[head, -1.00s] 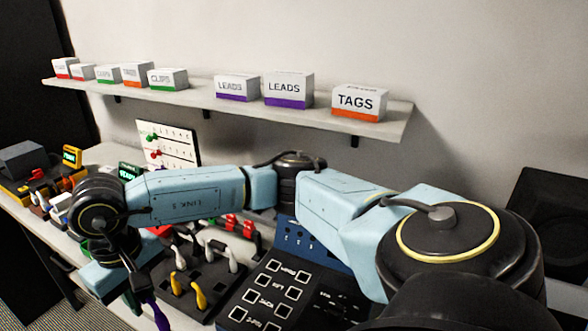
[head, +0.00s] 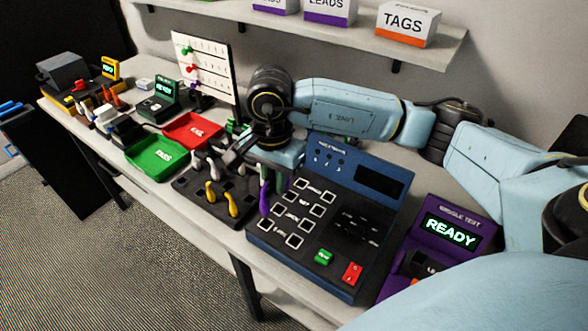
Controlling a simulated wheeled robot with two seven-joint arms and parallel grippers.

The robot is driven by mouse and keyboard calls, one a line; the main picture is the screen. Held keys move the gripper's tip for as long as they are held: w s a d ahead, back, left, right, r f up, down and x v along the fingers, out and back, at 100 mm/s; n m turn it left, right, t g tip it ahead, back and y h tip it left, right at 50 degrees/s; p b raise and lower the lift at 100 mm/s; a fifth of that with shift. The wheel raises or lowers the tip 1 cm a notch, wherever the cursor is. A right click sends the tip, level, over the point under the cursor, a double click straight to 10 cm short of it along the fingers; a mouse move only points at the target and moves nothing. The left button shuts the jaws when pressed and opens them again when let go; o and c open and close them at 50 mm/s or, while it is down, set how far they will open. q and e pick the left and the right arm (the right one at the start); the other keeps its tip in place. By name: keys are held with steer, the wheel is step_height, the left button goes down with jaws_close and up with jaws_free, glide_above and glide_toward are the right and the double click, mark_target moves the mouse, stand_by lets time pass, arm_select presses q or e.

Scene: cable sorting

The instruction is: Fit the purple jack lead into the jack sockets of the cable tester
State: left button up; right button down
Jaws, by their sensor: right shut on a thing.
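The cable tester (head: 347,212) is a dark blue sloped box with a dark screen, pairs of white-framed sockets, a green button and a red button. My right gripper (head: 270,172) is over the tester's left edge, pointing down. It is shut on the purple jack lead (head: 264,198), which hangs down in front of the socket panel's left side. Whether the lead's plugs touch the tester cannot be told. The gripper's fingers are mostly hidden by the wrist. The jack sockets cannot be picked out by their label at this size. My left gripper is not in view.
A dark rack (head: 188,186) with yellow, white and grey leads stands just left of the tester. Green (head: 157,158) and red (head: 194,130) trays lie further left. A purple test unit reading READY (head: 450,233) stands right. A shelf (head: 450,46) runs above.

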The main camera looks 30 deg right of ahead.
steer(key=m, duration=0.2)
steer(key=m+p, duration=0.1)
steer(key=m, duration=0.2)
steer(key=shift+s+d, duration=0.15)
steer(key=shift+d, duration=0.25)
steer(key=shift+s+d+f+m+b, duration=0.15)
steer(key=shift+d+f+m, duration=0.5)
steer(key=shift+m, duration=1.7)
steer(key=shift+s+d+f+m+b, duration=0.2)
steer(key=shift+f+m, duration=0.9)
steer(key=shift+m, duration=1.3)
steer(key=shift+s+d+f+m+b, duration=0.1)
steer(key=shift+d+f+m, duration=0.55)
steer(key=shift+m, duration=1.7)
steer(key=shift+a+f+b, duration=0.2)
steer(key=shift+f+b, duration=0.15)
steer(key=shift+f, duration=0.25)
steer(key=shift+f+b, duration=0.9)
steer(key=shift+b, duration=0.25)
steer(key=c, duration=1.3)
jaws_free()
steer(key=shift+o, duration=0.5)
